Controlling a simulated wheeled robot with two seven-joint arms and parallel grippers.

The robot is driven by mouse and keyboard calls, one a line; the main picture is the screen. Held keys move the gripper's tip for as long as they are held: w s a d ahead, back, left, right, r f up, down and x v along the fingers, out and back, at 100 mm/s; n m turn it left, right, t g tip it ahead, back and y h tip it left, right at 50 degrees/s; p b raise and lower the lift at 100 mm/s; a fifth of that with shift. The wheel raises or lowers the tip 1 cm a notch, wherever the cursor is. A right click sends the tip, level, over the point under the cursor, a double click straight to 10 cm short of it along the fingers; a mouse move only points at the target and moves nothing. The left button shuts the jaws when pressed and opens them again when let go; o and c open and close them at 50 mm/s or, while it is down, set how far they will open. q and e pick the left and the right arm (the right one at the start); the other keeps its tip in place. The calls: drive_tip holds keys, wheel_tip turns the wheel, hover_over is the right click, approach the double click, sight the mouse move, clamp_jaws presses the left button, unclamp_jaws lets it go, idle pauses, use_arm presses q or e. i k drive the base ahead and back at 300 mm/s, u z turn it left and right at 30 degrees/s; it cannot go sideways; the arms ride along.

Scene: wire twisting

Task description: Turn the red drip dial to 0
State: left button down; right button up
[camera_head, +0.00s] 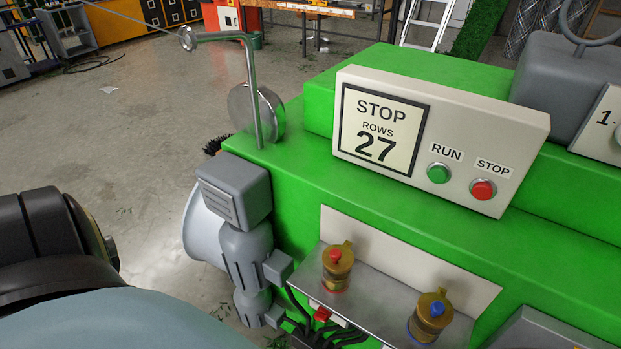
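A brass-coloured drip oiler (338,273) stands on a grey shelf on the front of the green machine. A small red dial (334,255) is on its upper part; its setting and any numbers are too small to read. A second brass oiler (428,322) with a blue dial (437,309) stands to its right on the same shelf. Neither of my grippers is in view. A large dark and pale blue-grey part at the lower left looks like my own arm, and it touches neither oiler in the picture.
Above the shelf is a panel (480,120) reading STOP, ROWS 27, with a green RUN button (439,173) and a red STOP button (483,189). A grey motor-like unit (240,225) and black cables stand left of the oilers. Floor (140,130) is open at left.

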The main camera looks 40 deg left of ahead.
sight(322, 316)
drive_tip(key=u, duration=1.8)
drive_tip(key=k, duration=0.3)
drive_tip(key=z, duration=0.55)
